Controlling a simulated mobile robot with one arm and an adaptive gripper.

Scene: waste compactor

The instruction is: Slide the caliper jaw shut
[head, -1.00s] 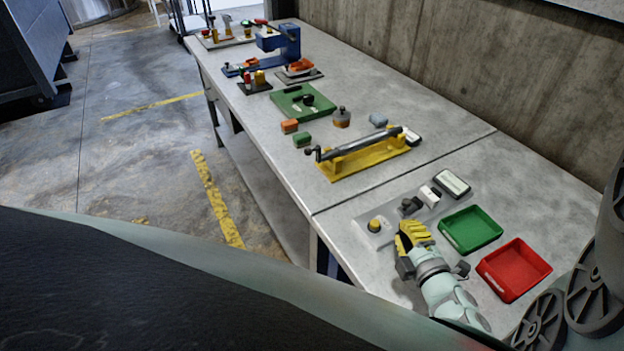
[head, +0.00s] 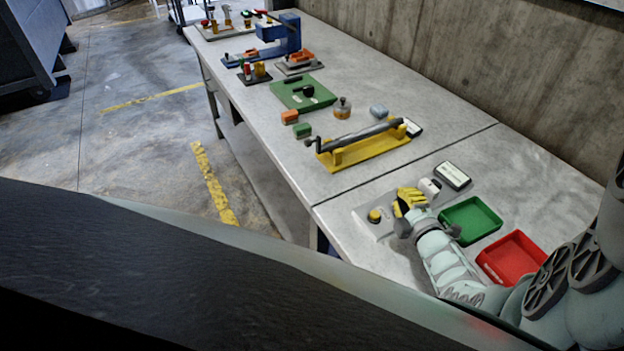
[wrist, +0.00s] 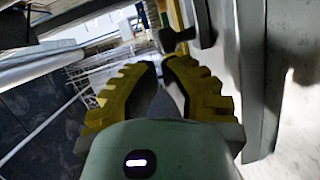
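A grey base plate (head: 364,226) lies near the table's front edge, with a yellow knob (head: 375,216) at its left end and a pale block (head: 430,187) at its far end. These look like the caliper setup, but my gripper and arm hide its middle, so the jaw gap is not clear. My gripper (head: 402,205) is over the middle of the plate. In the wrist view its two yellow ridged fingers (wrist: 160,68) have tips close together, with nothing clearly held. Grey upright bars (wrist: 252,75) stand just right of the fingers; which part they are is unclear.
A green tray (head: 497,213) and a red tray (head: 541,246) sit right of my gripper. A label-like white box (head: 453,175) lies behind. A yellow fixture with a grey bar (head: 340,158) stands farther left. Bare table lies between it and the plate.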

